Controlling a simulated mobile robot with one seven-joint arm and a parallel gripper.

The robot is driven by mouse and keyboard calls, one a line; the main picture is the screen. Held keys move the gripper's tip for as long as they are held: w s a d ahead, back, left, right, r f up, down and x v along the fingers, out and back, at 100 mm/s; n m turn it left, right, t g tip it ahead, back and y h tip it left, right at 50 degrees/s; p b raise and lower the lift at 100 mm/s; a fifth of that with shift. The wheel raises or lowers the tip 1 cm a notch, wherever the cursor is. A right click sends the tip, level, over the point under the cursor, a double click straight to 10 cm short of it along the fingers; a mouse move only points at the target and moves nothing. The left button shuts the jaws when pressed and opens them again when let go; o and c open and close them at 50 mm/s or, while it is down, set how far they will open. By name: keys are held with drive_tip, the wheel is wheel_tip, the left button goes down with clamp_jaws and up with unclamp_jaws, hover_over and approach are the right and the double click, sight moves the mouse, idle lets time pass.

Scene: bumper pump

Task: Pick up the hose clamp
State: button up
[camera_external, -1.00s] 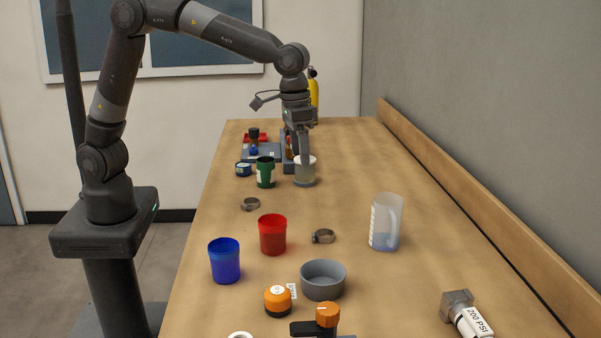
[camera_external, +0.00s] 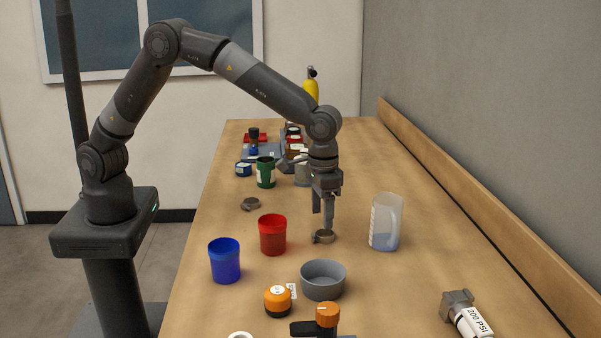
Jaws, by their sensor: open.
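Two metal hose clamps lie on the table. One hose clamp (camera_external: 323,238) is near the middle, between the red cup and the clear jug. The other hose clamp (camera_external: 250,204) is farther back and to the left. My gripper (camera_external: 323,226) points straight down at the nearer clamp, with its fingertips at or just above it. It is open, and I cannot tell whether the fingers touch the clamp or straddle it.
A red cup (camera_external: 273,235) stands left of the gripper, with a blue cup (camera_external: 224,261) beyond it. A clear measuring jug (camera_external: 386,222) stands close on the right. A grey bowl (camera_external: 323,280) is in front. The table's right side is mostly clear.

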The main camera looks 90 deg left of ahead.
sight(324, 233)
drive_tip(key=f, duration=0.4)
drive_tip(key=shift+w+d+f, duration=0.2)
drive_tip(key=shift+w+f, duration=0.1)
drive_tip(key=shift+f, duration=0.05)
drive_tip(key=shift+c, duration=0.4)
drive_tip(key=c, duration=1)
drive_tip(key=shift+r, duration=0.1)
drive_tip(key=shift+r, duration=0.65)
wheel_tip(324, 233, up, 3)
drive_tip(key=shift+f, duration=0.15)
drive_tip(key=s+d+r, duration=0.2)
drive_tip(key=s, duration=0.1)
drive_tip(key=s+d+r, duration=0.2)
drive_tip(key=s+d, duration=0.1)
drive_tip(key=s+d+r, duration=0.2)
drive_tip(key=s+r, duration=0.1)
drive_tip(key=shift+d, duration=0.15)
